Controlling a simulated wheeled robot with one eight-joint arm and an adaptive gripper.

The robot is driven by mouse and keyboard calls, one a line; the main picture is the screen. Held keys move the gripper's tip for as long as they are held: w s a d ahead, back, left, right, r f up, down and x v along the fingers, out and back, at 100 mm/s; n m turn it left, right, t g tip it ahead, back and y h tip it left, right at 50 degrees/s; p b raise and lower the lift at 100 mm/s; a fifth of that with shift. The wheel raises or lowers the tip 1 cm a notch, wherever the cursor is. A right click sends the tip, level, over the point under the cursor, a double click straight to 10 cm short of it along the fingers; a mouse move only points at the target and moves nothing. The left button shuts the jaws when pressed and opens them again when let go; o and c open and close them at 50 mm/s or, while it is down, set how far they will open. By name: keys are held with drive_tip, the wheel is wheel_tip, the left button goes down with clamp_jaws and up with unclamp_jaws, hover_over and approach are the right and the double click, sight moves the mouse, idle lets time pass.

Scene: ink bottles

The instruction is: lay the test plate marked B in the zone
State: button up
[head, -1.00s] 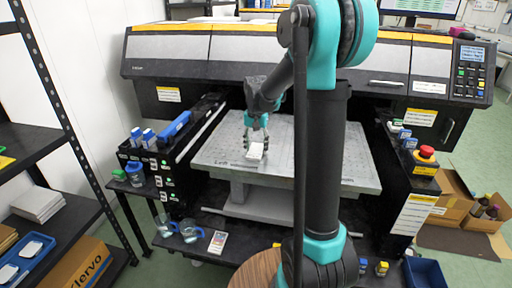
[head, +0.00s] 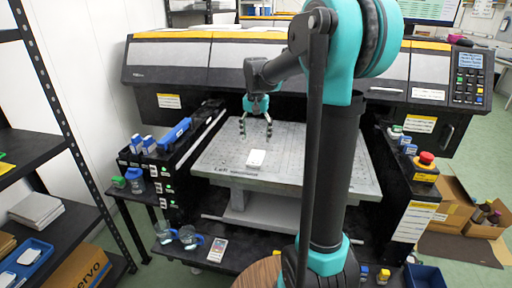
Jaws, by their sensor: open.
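A small white plate (head: 256,158) lies flat on the grey printer bed (head: 220,158), near the middle of its front half. Any marking on it is too small to read. My gripper (head: 256,135) is open and empty, above the bed and behind the plate, apart from it. No zone outline can be made out clearly on the bed from this view.
A large printer (head: 220,65) spans the back, its body above the bed. Cups (head: 189,237) and a small card-like device (head: 217,249) lie on the lower shelf. A red emergency button (head: 426,158) is at the right. A black rack (head: 45,150) stands at the left.

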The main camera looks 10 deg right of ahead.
wheel_tip(320, 180, up, 4)
drive_tip(key=shift+f, duration=0.2)
